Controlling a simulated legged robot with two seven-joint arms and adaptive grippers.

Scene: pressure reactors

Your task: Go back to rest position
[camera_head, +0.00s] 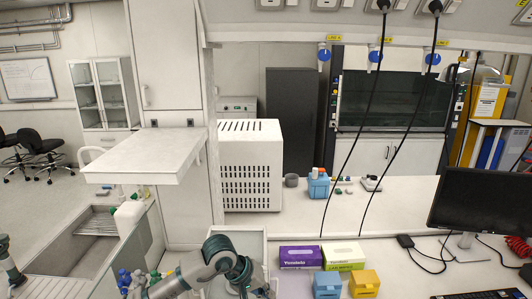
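No gripper shows clearly in the head view. A grey and dark-green arm of mine bends at the bottom centre, in front of the bench, and its end runs out of the picture at the lower edge. A small piece of another arm link of mine shows at the lower left edge. Whether either gripper holds anything is hidden.
A white bench (400,212) carries a white vented box (250,170), a blue container (318,186), tissue boxes (300,256), blue (327,284) and yellow (363,283) boxes, and a monitor (485,205). A white shelf (150,155) juts out left. Two black cables hang down.

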